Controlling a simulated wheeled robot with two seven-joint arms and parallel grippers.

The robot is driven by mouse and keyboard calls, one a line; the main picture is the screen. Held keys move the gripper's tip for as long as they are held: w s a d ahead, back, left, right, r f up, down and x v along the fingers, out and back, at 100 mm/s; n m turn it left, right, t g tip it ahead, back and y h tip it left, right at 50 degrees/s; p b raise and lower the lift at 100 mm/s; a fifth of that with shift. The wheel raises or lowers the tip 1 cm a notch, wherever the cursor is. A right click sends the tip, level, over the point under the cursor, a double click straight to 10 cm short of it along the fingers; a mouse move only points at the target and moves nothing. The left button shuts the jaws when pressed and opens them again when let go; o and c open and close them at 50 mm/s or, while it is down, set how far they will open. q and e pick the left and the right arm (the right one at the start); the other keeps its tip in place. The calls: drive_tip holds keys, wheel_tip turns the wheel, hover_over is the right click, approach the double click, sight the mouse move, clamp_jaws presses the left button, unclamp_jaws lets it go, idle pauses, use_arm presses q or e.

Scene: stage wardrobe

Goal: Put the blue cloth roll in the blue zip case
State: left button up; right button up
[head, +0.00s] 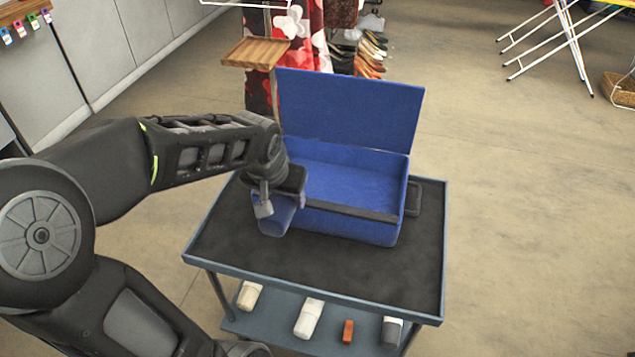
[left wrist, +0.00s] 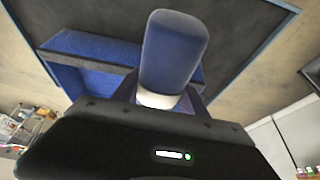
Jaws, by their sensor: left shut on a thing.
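The blue zip case (head: 350,222) stands on the cart with its lid (head: 350,110) raised at the back. The part of its inside that shows looks empty. My left gripper (head: 268,205) is at the case's front left corner, shut on the blue cloth roll (head: 276,220). The roll is outside the case, by its left end; whether it touches the cart top cannot be told. In the left wrist view the roll (left wrist: 175,50) stands out between the fingers, with a pale band near the gripper, and the case (left wrist: 85,75) is behind it to the left. My right gripper is not in view.
The cart's dark top (head: 340,265) is clear in front of the case. A dark flat object (head: 413,198) lies right of the case. Several bottles and an orange item (head: 348,330) are on the lower shelf. A wooden tray (head: 255,52) is behind the case, near hanging clothes.

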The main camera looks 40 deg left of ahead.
use_arm(q)
drive_tip(key=w+a+p, duration=0.2)
drive_tip(key=w+a, duration=0.1)
drive_tip(key=w, duration=0.5)
drive_tip(key=w+a+p, duration=0.1)
drive_tip(key=w+a, duration=0.2)
drive_tip(key=w, duration=0.5)
wheel_tip(320, 180, down, 6)
drive_tip(key=shift+w+d, duration=0.1)
drive_tip(key=shift+d, duration=0.05)
drive_tip(key=shift+f, duration=0.4)
wheel_tip(320, 180, down, 4)
drive_tip(key=shift+f+p, duration=0.15)
drive_tip(key=shift+p, duration=0.2)
drive_tip(key=shift+w+f, duration=0.15)
drive_tip(key=shift+w, duration=0.05)
